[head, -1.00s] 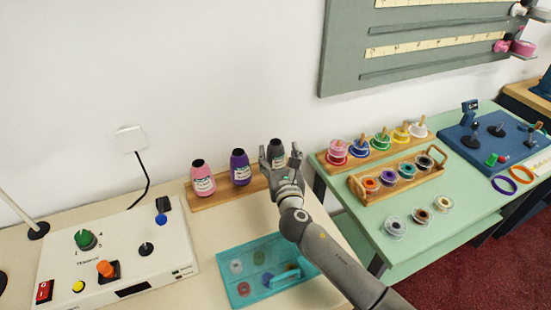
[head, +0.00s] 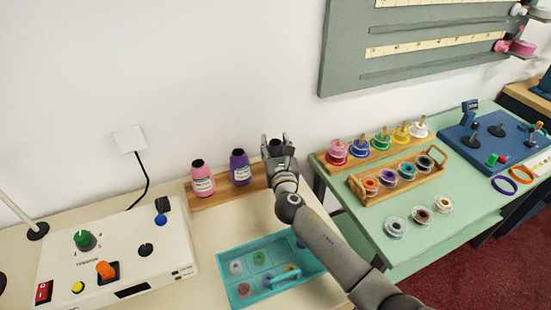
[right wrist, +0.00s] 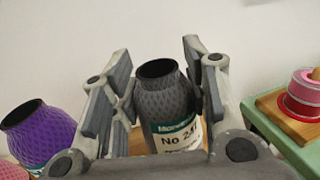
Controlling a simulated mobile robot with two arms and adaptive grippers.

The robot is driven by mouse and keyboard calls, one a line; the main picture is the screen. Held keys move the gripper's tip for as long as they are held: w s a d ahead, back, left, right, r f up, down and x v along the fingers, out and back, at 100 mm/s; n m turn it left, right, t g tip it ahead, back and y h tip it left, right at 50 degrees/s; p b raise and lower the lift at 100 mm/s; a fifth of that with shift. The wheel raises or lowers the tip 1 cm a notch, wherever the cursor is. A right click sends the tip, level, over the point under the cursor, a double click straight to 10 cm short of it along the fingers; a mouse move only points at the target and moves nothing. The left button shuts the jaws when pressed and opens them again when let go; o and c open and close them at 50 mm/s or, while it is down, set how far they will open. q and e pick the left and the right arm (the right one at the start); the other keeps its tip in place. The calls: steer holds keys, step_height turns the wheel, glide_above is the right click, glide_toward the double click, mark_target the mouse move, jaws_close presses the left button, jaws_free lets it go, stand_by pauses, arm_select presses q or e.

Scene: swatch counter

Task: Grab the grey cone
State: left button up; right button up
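The grey cone (right wrist: 168,95) is a dark grey thread cone with a ridged surface and a white and green label. In the right wrist view it stands between the two fingers of my right gripper (right wrist: 156,62). The fingers are open, with a visible gap on the cone's left side; the right finger is very near it or overlaps it in view. In the head view my right gripper (head: 278,151) hides most of the cone, and only its dark top (head: 275,144) shows. My left gripper is not in view.
A purple cone (head: 240,168) and a pink cone (head: 202,180) stand to the left on the wooden rack (head: 214,198). A teal tray (head: 236,300) lies in front, near my right arm. A white control box (head: 125,260) is at left. A green table (head: 455,225) with spools is at right.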

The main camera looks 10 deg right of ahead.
steer(key=c, duration=0.7)
steer(key=shift+c, duration=0.3)
steer(key=shift+r, duration=0.15)
